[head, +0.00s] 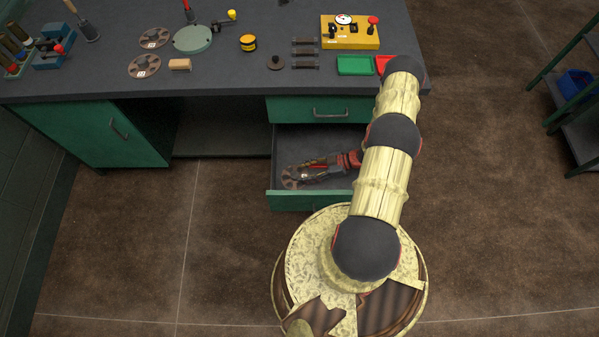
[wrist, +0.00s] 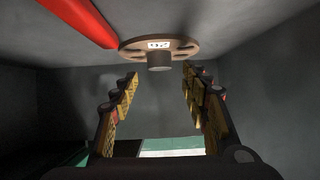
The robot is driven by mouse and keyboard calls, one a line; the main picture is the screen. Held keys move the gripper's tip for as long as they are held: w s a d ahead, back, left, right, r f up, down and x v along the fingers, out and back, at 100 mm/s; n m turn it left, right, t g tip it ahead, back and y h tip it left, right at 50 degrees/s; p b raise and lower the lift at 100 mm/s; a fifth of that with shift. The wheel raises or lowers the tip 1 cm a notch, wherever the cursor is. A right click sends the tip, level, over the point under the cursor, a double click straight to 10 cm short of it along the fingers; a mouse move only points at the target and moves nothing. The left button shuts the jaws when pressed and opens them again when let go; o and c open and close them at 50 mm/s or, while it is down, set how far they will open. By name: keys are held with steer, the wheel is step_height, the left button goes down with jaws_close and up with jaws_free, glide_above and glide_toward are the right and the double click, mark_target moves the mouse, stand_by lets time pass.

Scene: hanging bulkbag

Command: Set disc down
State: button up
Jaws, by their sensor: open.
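A brown disc with holes, a pale label and a dark hub lies in the open green drawer (head: 290,206); I see this disc (wrist: 185,47) near the top of the wrist view. In the head view the disc (head: 288,183) shows at the drawer's left side, partly covered by my gripper (head: 303,175). In the wrist view my gripper (wrist: 160,74) is open, its two fingers apart on either side of the hub's line. The hub appears just beyond the fingertips, with no finger seen touching it.
A red-handled tool (wrist: 78,20) lies in the drawer close beside the disc. Drawer walls stand close around my gripper. Two similar brown discs (head: 153,37) (head: 144,66) lie on the dark bench (head: 225,80) above, among trays and tools.

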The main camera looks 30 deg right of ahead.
steer(key=p+v, duration=0.2)
steer(key=v, duration=0.6)
steer(key=shift+s+d+r, duration=0.1)
steer(key=shift+d+r, duration=0.15)
steer(key=shift+d, duration=0.05)
